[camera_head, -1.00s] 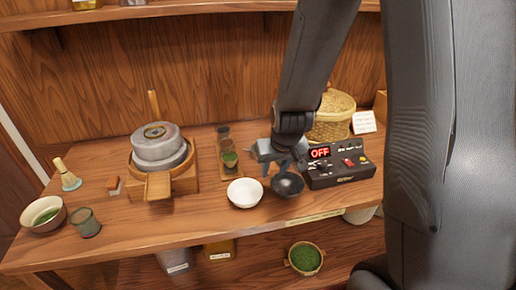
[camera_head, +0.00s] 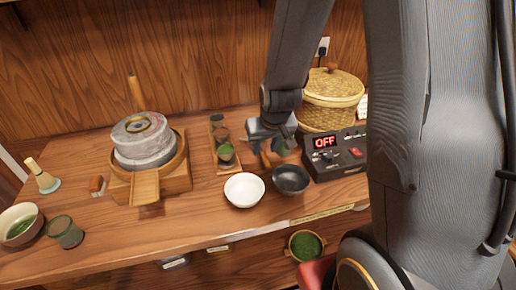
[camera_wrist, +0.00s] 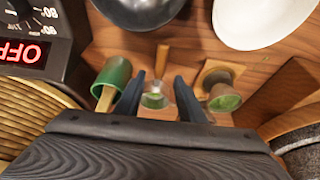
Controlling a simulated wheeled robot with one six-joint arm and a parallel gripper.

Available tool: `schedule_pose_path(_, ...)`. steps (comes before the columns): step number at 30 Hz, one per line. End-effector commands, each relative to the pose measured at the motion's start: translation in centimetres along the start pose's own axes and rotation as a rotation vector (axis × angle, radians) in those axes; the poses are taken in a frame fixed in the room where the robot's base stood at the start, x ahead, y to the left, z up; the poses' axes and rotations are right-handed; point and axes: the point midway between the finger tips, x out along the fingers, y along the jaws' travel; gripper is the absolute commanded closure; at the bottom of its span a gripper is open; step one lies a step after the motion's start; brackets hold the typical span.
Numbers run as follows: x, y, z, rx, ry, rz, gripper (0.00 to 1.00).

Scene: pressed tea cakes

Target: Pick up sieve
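What looks like the small sieve (camera_wrist: 154,100) lies on the table between my fingers in the wrist view. It has a pale and green round part, and a short wooden handle (camera_wrist: 162,60) points toward the bowls. In the head view only a wooden handle (camera_head: 265,159) shows under my gripper (camera_head: 272,150); the rest is hidden by it. My gripper (camera_wrist: 158,80) is open, pointing down, with a finger on each side of the sieve. Whether the fingers touch it I cannot tell.
A green cup with a wooden stick (camera_wrist: 114,72) stands close beside one finger. The black bowl (camera_head: 291,180) and white bowl (camera_head: 244,190) are in front. The control box (camera_head: 335,155) and woven basket (camera_head: 333,90) stand right.

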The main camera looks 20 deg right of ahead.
Motion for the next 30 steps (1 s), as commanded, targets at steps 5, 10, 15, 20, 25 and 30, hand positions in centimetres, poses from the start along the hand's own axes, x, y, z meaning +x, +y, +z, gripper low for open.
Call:
schedule_pose_path(5, 1.9, 0.1, 0.0, 0.0, -0.003, 0.0, 0.64)
schedule_pose_path(10, 3.6, 0.1, -0.1, 0.0, -0.002, 0.0, 0.64)
schedule_pose_path(15, 4.3, 0.1, -0.1, 0.0, -0.001, 0.0, 0.64)
schedule_pose_path(20, 4.4, 0.1, -0.1, 0.0, 0.0, 0.0, 0.64)
schedule_pose_path(25, 4.4, 0.1, -0.1, 0.0, -0.001, 0.0, 0.79)
schedule_pose_path(30, 4.4, 0.1, -0.1, 0.0, 0.0, 0.0, 1.0)
